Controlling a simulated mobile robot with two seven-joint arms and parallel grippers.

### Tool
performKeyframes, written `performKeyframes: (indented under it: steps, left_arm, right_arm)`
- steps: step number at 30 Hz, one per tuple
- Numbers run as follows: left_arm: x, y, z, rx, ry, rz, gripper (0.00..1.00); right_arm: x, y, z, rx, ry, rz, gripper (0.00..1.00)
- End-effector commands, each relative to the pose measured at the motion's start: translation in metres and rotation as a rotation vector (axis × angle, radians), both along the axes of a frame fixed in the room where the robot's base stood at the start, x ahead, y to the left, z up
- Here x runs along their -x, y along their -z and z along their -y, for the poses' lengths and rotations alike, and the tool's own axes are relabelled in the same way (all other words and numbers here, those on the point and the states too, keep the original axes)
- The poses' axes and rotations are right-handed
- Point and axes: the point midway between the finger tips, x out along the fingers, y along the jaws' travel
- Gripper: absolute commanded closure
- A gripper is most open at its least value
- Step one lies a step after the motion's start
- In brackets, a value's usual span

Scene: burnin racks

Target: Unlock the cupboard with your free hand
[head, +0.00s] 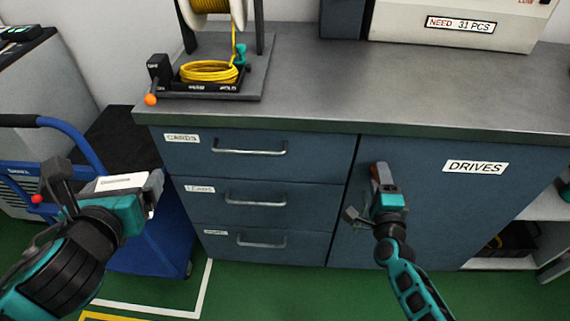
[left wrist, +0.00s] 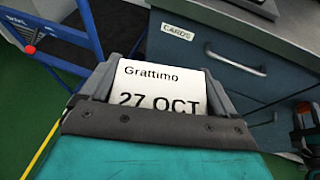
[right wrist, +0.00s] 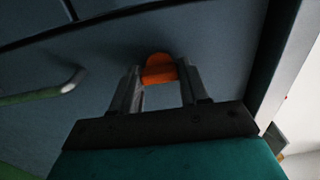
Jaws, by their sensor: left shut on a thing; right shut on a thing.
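The cupboard door (head: 455,205), blue and labelled DRIVES, is shut on the right of the bench front. My right gripper (head: 382,180) is at the door's upper left part, shut on a small orange piece (right wrist: 158,68). That piece sits between its fingertips against the door in the right wrist view; whether it is a key or a fixed knob I cannot tell. My left gripper (head: 150,188) is shut on a white card (left wrist: 155,88) printed "Grattimo 27 OCT", held away from the bench, left of the drawers. The card also shows in the head view (head: 120,182).
Several shut drawers (head: 265,170) with bar handles are left of the door. A spool stand with yellow cord (head: 208,72) is on the grey worktop (head: 370,85). A blue trolley (head: 150,235) stands at left. An open shelf (head: 500,263) is at right.

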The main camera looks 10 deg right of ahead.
Motion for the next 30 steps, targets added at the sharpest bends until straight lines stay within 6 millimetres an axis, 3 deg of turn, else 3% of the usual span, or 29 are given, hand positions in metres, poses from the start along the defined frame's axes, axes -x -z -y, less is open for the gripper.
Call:
performKeyframes:
  steps: [10, 11, 18, 26, 30]
  left_arm:
    - [0.0, -0.001, 0.0, 0.0, 0.0, 0.001, 0.4]
    - [0.0, -0.001, 0.0, 0.0, 0.0, 0.001, 0.4]
    - [0.0, -0.001, 0.0, 0.0, 0.0, 0.001, 0.4]
    - [0.0, -0.001, 0.0, 0.0, 0.0, 0.001, 0.4]
    - [0.0, -0.002, 0.0, 0.0, 0.0, 0.001, 0.4]
  right_arm:
    - [0.0, 0.0, 0.0, -0.01, 0.0, 0.001, 0.86]
    - [0.0, 0.0, 0.0, -0.01, 0.0, 0.001, 0.54]
    - [0.0, 0.0, 0.0, -0.008, 0.0, 0.002, 0.31]
    - [0.001, 0.0, 0.0, -0.007, 0.0, 0.001, 0.3]
    - [0.011, 0.0, -0.003, -0.006, 0.0, -0.001, 0.3]
